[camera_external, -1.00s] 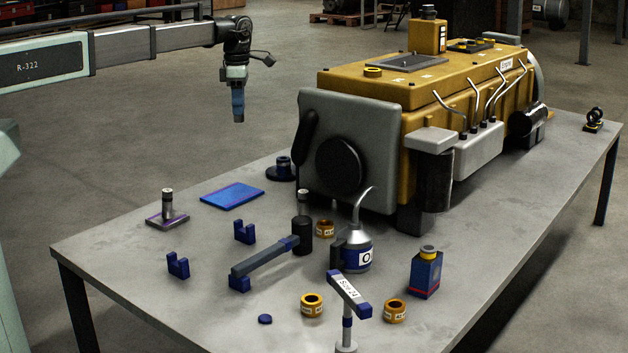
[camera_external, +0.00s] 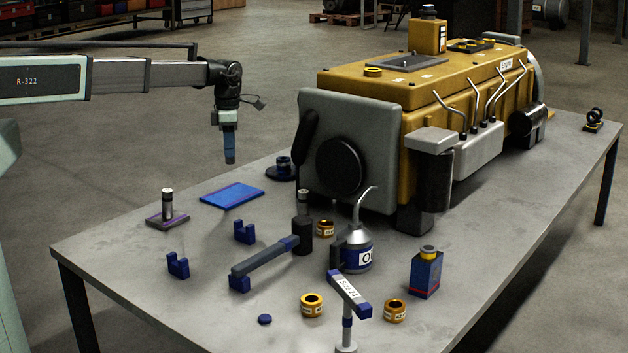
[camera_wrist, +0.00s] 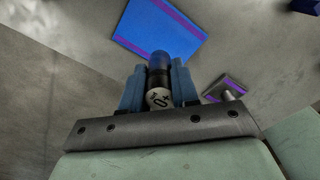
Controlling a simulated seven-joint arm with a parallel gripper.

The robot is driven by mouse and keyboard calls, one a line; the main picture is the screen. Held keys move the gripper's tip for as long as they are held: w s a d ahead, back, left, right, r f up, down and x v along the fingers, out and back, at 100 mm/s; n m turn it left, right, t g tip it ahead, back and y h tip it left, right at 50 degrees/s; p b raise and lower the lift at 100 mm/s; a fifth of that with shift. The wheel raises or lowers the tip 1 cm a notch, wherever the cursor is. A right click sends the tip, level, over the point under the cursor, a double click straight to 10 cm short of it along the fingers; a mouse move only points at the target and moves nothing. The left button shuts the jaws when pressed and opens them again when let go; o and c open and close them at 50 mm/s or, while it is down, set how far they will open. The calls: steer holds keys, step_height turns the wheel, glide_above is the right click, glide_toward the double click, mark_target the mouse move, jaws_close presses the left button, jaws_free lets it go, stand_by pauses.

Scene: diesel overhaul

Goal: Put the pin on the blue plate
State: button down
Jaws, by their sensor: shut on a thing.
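My gripper (camera_external: 230,150) is above the table, a short way over the blue plate (camera_external: 232,196). In the wrist view my gripper's blue fingers (camera_wrist: 158,88) are shut on the pin (camera_wrist: 159,64), a short dark cylinder with a blue far end and a white, marked near end. The pin can hardly be told from the fingers in the external view. The blue plate is flat, with purple stripes, and also shows in the wrist view (camera_wrist: 160,28), beyond the pin. Nothing is seen lying on it.
A purple-edged stand with an upright cylinder (camera_external: 167,205) is left of the plate. A dark round part (camera_external: 282,169) and the yellow engine (camera_external: 430,90) are to its right.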

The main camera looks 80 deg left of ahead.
step_height(320, 180, down, 9)
stand_by(0.5)
steer(key=shift+f, duration=0.15)
steer(key=c, duration=0.8)
jaws_free()
steer(key=shift+c, duration=0.2)
step_height(320, 180, up, 12)
steer(key=shift+r, duration=0.2)
steer(key=shift+o, duration=0.4)
